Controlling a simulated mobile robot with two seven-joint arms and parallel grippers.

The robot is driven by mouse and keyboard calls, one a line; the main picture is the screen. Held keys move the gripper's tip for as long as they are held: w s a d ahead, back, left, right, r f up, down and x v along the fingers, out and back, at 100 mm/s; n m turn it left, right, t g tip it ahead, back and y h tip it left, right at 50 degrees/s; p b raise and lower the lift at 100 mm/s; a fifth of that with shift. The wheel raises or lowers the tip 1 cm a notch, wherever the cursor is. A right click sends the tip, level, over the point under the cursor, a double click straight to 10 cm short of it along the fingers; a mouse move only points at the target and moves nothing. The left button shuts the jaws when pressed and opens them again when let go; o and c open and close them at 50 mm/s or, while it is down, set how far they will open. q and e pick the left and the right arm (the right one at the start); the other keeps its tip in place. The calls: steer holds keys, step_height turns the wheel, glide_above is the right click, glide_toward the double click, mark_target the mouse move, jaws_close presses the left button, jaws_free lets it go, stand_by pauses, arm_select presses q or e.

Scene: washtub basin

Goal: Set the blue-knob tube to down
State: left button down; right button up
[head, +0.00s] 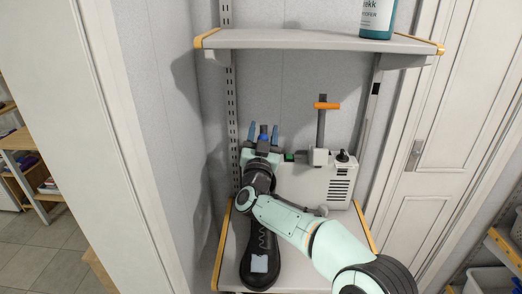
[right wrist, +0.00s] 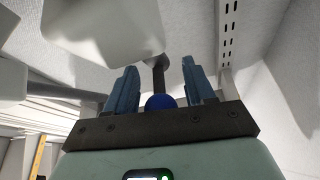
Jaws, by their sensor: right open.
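The white machine (head: 318,180) stands on the lower shelf. The blue knob (head: 263,137) shows at its left end, between my right gripper's fingers. In the right wrist view the blue knob (right wrist: 160,102) sits low between the two blue fingers, close to the palm, with visible gaps to both. Its dark tube (right wrist: 158,78) runs from the knob to a grey fitting. My right gripper (head: 263,125) is open around the knob and not closed on it. The gripper hides much of the tube in the head view, so its exact tilt is unclear there. My left gripper is not in view.
A second tube with an orange knob (head: 327,105) stands upright on the machine, right of my gripper. A black knob (head: 343,156) and a green button (head: 289,157) are on top. An upper shelf (head: 300,40) with a teal bottle (head: 377,18) overhangs. The wall is close on the left.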

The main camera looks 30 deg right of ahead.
steer(key=b+v, duration=0.2)
steer(key=v, duration=1)
steer(key=shift+s+a+b, duration=0.2)
steer(key=shift+s+b, duration=0.1)
steer(key=shift+b, duration=0.05)
